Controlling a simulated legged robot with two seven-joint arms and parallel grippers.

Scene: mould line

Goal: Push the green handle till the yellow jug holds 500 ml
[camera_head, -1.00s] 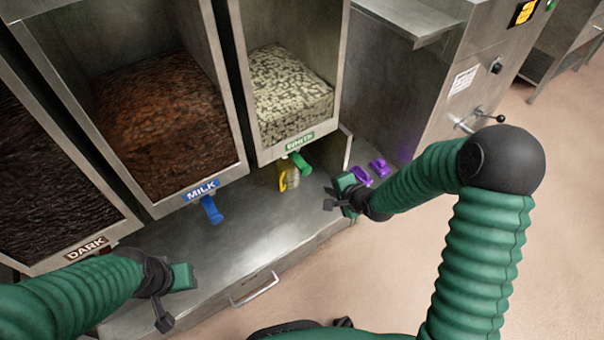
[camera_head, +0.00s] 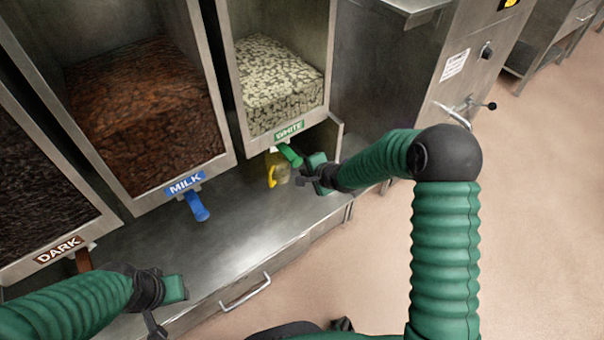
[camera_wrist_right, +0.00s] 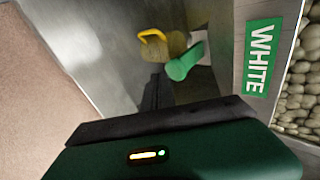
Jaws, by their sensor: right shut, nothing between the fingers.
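The green handle (camera_head: 290,155) sticks out under the white-chocolate bin, and it also shows in the right wrist view (camera_wrist_right: 184,62). The yellow jug (camera_head: 272,174) stands on the steel counter below that handle, partly hidden by the handle and my right gripper; its yellow grip shows in the right wrist view (camera_wrist_right: 153,36). Its fill level cannot be read. My right gripper (camera_head: 304,181) is shut and empty, just right of the jug and handle; I cannot tell whether it touches either. My left gripper (camera_head: 158,318) hangs over the counter's front left; its finger opening is unclear.
A blue handle (camera_head: 197,206) is under the MILK bin and a brown handle (camera_head: 82,261) under the DARK bin. The steel counter (camera_head: 235,235) is clear in the middle. A steel cabinet with a lever (camera_head: 470,106) stands at the right.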

